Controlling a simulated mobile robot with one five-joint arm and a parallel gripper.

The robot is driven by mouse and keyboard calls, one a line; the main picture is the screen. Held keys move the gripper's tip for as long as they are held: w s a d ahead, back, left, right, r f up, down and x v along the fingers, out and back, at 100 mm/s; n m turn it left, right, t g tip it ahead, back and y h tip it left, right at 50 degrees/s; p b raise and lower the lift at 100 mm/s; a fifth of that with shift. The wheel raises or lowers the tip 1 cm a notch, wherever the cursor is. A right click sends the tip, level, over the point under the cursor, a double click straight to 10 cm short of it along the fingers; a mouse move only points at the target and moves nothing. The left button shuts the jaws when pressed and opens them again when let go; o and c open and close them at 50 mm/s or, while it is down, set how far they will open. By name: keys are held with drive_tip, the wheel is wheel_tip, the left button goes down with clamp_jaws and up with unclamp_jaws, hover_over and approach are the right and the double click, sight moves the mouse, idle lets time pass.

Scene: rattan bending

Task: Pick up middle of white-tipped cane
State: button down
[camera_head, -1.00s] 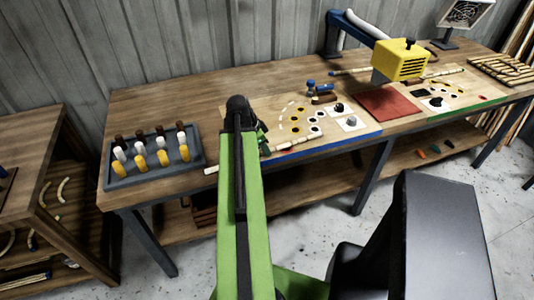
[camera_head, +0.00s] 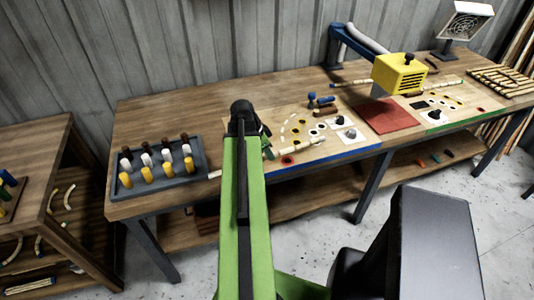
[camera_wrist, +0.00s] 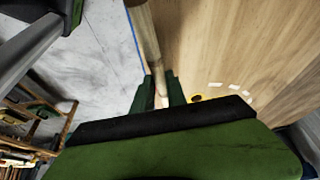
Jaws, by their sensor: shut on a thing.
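The white-tipped cane (camera_head: 300,144) is a pale, thin rod near the front edge of the workbench, by the blue-edged board (camera_head: 330,157). Its left end shows left of my arm in the head view. In the wrist view the cane (camera_wrist: 146,35) runs down between the two dark green fingers of my gripper (camera_wrist: 160,82), which is shut on it. In the head view my arm hides the cane's middle and most of the gripper. The cane appears slightly above the board, with a red spot (camera_head: 287,160) showing below it.
A grey tray (camera_head: 195,180) with several white, brown and yellow pegs stands left of my arm. A yellow box (camera_head: 398,75) on a blue arm stands over a red mat (camera_head: 390,117). A side shelf (camera_head: 45,150) is at far left. Bare bench lies behind the tray.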

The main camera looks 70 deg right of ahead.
drive_tip(key=s+d+r+p, duration=0.2)
drive_tip(key=s+r+p, duration=0.3)
drive_tip(key=s, duration=0.5)
drive_tip(key=shift+s+d+r, duration=0.4)
drive_tip(key=shift+r, duration=0.1)
